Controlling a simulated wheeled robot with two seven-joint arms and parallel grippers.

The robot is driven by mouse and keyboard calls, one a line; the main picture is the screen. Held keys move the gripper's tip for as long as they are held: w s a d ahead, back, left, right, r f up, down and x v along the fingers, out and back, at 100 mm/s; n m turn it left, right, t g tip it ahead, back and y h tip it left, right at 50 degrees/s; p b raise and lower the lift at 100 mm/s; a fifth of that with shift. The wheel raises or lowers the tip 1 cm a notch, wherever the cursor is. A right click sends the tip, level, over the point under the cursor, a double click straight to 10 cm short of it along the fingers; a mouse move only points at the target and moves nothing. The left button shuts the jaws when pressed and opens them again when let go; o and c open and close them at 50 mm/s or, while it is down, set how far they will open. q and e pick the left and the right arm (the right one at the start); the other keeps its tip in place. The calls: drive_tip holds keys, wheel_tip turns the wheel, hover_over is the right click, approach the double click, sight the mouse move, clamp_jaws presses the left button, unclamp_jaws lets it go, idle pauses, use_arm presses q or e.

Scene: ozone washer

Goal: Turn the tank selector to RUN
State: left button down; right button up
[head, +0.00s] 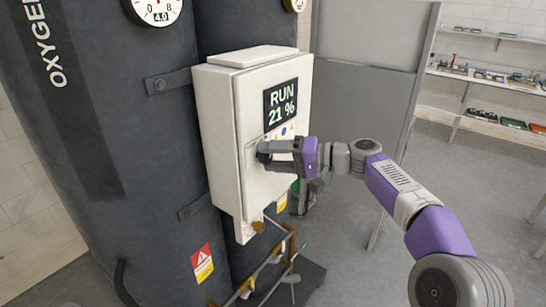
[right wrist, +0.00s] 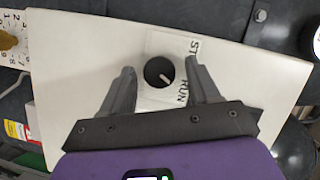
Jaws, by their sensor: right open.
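The tank selector is a round black knob (right wrist: 157,70) on a white label plate on the front of the white control box (head: 219,140). In the right wrist view its pale pointer line slants to the lower right, towards the word RUN; another word, starting with ST, is partly hidden by a finger. My right gripper (head: 264,152) is at the box front and hides the knob in the head view. In the right wrist view its open fingers (right wrist: 160,68) stand on either side of the knob, with gaps visible. The display (head: 281,104) reads RUN 21 %. My left gripper is out of view.
Dark oxygen tanks (head: 130,130) stand behind and left of the box. A pipe rail (head: 268,264) runs low beneath it. A grey panel (head: 363,100) stands behind my right arm. Shelves (head: 490,75) line the back right, with open floor before them.

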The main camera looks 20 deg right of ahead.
drive_tip(key=v, duration=0.7)
drive_tip(key=shift+s+d, duration=0.15)
drive_tip(key=shift+d, duration=0.15)
drive_tip(key=w+a+f+m+g+h, duration=0.1)
drive_tip(key=w+f+m+h, duration=0.1)
drive_tip(key=f, duration=0.9)
drive_tip(key=w+a+f+m+g+h, duration=0.1)
drive_tip(key=w+f+m+h, duration=0.1)
drive_tip(key=f, duration=0.9)
drive_tip(key=s+a+f+g+h, duration=0.1)
drive_tip(key=s+f+h, duration=0.1)
drive_tip(key=f, duration=0.7)
drive_tip(key=s+a+f+g+h, duration=0.1)
drive_tip(key=s+a+f+g, duration=0.15)
drive_tip(key=f, duration=0.75)
drive_tip(key=s+a+f+n+g+h, duration=0.1)
drive_tip(key=s+a+f+g+h, duration=0.15)
drive_tip(key=s+f, duration=1.05)
drive_tip(key=s+a+f+n, duration=0.1)
drive_tip(key=s+a+f, duration=0.1)
drive_tip(key=s, duration=0.4)
drive_tip(key=s+a+f+n, duration=0.1)
drive_tip(key=s+a+f, duration=0.2)
drive_tip(key=s+f, duration=0.1)
drive_tip(key=shift+s+f+n, duration=0.35)
drive_tip(key=shift+s+n, duration=0.05)
drive_tip(key=shift+s, duration=0.5)
